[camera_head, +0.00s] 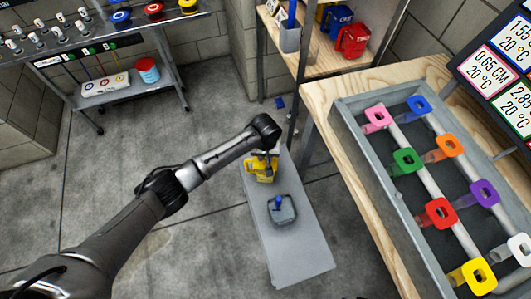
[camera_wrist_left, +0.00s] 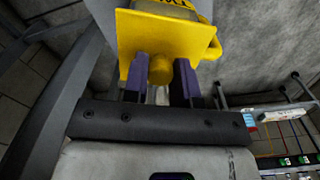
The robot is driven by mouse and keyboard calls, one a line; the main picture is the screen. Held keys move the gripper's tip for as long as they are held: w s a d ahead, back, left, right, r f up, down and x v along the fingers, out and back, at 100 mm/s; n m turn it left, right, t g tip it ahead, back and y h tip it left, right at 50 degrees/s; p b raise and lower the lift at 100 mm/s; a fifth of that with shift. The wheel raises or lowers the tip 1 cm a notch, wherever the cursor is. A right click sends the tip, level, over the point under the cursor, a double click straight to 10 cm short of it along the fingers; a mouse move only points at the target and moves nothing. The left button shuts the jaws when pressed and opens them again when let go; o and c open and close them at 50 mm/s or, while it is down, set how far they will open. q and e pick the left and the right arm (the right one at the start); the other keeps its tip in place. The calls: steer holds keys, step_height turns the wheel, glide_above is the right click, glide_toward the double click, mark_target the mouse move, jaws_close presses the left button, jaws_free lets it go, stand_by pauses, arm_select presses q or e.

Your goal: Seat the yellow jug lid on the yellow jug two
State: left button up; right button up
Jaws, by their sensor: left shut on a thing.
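The yellow jug (camera_head: 260,172) stands on the far end of a low grey bench in the head view. My left gripper (camera_head: 266,152) is at its top. In the left wrist view the yellow jug lid (camera_wrist_left: 140,38) is a flat plate with a round knob, and the purple fingers of my left gripper (camera_wrist_left: 161,75) are on both sides of the knob. The yellow jug (camera_wrist_left: 205,20) shows right behind the lid, with a dark label and a handle. I cannot tell whether the lid is fully down on it. My right gripper is in neither view.
A grey container with a blue knob (camera_head: 281,210) sits on the grey bench (camera_head: 300,262). Red (camera_head: 352,40) and blue (camera_head: 333,20) jugs stand on a wooden shelf behind. A grey tray (camera_head: 400,220) with coloured filters lies on the right table. Floor on the left is mostly clear.

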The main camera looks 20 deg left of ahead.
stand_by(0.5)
arm_select(q)
steer(key=shift+f+p, duration=0.1)
steer(key=shift+p, duration=0.45)
stand_by(0.9)
steer(key=shift+f+p, duration=0.2)
steer(key=shift+p, duration=0.15)
stand_by(0.4)
steer(key=shift+r+p, duration=0.1)
steer(key=shift+p, duration=0.2)
steer(key=shift+r+p, duration=0.1)
steer(key=shift+p, duration=0.3)
stand_by(0.8)
steer(key=shift+p, duration=0.4)
